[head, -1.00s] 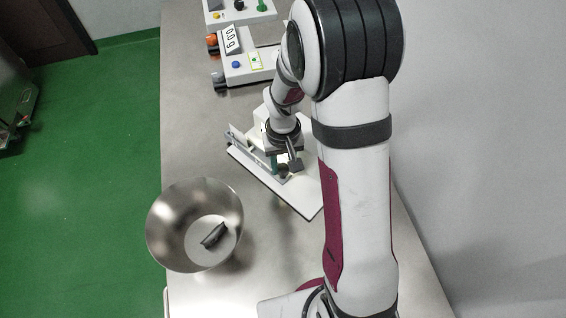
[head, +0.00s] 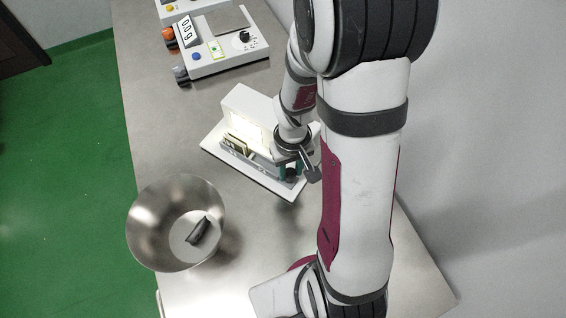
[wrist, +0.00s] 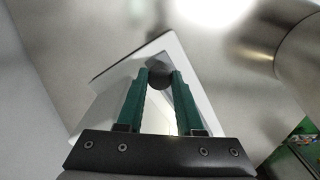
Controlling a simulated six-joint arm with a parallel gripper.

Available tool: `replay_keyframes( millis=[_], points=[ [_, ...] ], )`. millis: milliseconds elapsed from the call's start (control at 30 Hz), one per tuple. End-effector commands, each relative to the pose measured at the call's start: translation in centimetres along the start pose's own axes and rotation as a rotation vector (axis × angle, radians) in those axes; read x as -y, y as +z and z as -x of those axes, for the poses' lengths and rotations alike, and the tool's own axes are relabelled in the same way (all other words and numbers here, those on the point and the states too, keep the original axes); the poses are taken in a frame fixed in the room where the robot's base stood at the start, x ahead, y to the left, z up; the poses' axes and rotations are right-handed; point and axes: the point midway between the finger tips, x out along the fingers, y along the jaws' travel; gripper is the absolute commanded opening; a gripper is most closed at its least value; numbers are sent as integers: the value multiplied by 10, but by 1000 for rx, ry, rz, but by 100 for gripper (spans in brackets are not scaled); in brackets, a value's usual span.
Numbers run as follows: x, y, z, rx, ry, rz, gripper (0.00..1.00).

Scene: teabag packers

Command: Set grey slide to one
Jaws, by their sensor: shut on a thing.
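A white device with a flat base plate (head: 224,152) stands on the steel table. A large white box-like part (head: 252,106) rises from it, with a lit face. A grey bar (head: 256,163), perhaps the slide, runs low along its front side. My gripper (head: 292,173) is at the right end of this bar. In the wrist view its green fingers (wrist: 161,76) are shut on a dark round knob (wrist: 159,71). I cannot read any marks or numbers by the slide.
A steel bowl (head: 140,220) with a dark object (head: 198,231) in it stands at the front left. A grey-white control box (head: 222,67) with a display and a dial is at the back. My arm covers the right side. Clear table lies left of the device.

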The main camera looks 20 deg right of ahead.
Motion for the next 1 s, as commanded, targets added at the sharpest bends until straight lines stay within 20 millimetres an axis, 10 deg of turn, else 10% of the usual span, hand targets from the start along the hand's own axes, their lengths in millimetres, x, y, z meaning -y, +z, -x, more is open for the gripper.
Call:
replay_keyframes(
  millis=[133,167,300,667,1000],
  points=[
    [0,1,0,4,-1,-2,0],
    [0,1,0,5,-1,-2,39],
    [0,1,0,5,-1,-1,64],
    [0,0,4,2,0,0,66],
    [0,-1,94,-6,1,0,66]
  ],
)
